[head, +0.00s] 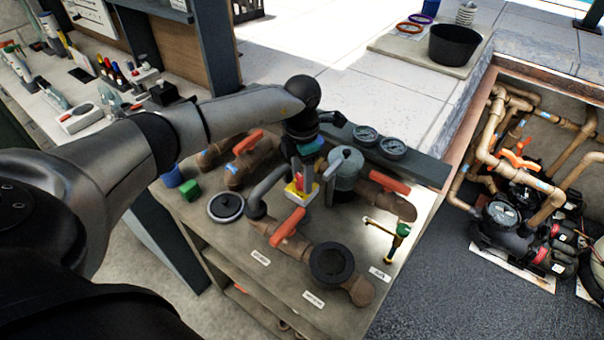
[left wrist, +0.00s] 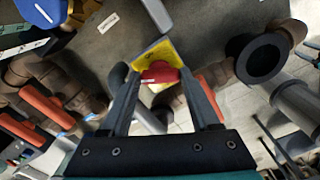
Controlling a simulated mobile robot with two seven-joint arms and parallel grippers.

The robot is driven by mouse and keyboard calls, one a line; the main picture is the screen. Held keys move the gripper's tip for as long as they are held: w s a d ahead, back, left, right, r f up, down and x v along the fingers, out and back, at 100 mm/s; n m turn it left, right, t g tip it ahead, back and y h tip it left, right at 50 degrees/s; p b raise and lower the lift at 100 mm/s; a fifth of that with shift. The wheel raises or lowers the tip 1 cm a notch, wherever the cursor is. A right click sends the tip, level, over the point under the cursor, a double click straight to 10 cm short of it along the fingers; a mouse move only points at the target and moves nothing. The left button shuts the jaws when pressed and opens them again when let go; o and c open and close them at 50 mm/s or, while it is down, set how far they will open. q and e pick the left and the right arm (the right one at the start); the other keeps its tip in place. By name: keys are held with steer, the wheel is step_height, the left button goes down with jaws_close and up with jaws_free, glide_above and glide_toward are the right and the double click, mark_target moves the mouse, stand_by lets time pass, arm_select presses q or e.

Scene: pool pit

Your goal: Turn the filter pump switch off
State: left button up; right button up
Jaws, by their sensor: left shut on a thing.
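The filter pump switch is a red rotary knob on a yellow plate; it shows in the head view (head: 299,182) amid the pipework on the bench. In the left wrist view the red knob (left wrist: 160,73) sits in front of the yellow plate (left wrist: 157,52). My left gripper (head: 312,186) reaches down over the switch from the left. In the left wrist view its fingers (left wrist: 160,82) stand on both sides of the red knob and are shut on it. My fingers partly hide the switch in the head view. My right gripper is not in view.
Brown pipes with orange valve handles (head: 290,227) crowd around the switch. Two gauges (head: 378,142) stand behind, a green-handled tap (head: 403,230) to the right, and a green block (head: 190,190) to the left. A sunken pump pit (head: 522,200) lies at the far right.

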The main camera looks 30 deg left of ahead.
mark_target(302, 179)
arm_select(q)
steer(key=n, duration=0.5)
steer(key=shift+n, duration=0.3)
stand_by(0.4)
steer(key=o, duration=1.4)
steer(key=shift+c, duration=0.2)
step_height(302, 179, up, 15)
steer(key=b, duration=0.1)
steer(key=shift+r, duration=0.2)
steer(key=shift+f, duration=0.1)
